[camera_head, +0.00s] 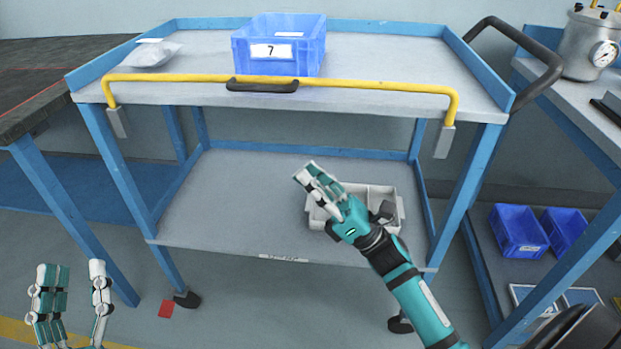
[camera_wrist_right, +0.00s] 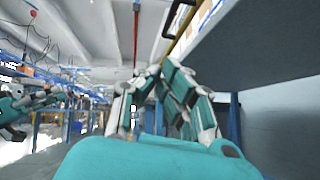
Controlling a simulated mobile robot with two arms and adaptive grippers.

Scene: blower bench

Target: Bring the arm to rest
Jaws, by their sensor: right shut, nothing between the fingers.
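My right arm reaches in from the lower right of the head view, in front of the blue-framed cart. My right gripper (camera_head: 304,171) is teal and white, shut and empty. In the head view it appears over the lower shelf, below the yellow rail, and partly covers a grey divided tray. The right wrist view shows its fingers (camera_wrist_right: 160,70) closed together, with nothing between them. My left gripper (camera_head: 72,272) is at the lower left of the head view, in front of the cart. Its fingers point up and stand apart, with nothing between them.
The cart's top shelf (camera_head: 385,60) holds a blue bin (camera_head: 310,50) labelled 7 and a clear bag (camera_head: 152,54). A yellow rail (camera_head: 400,87) runs along its front. The grey tray (camera_head: 385,205) sits on the lower shelf (camera_head: 225,200). A pressure pot (camera_head: 590,45) stands at right.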

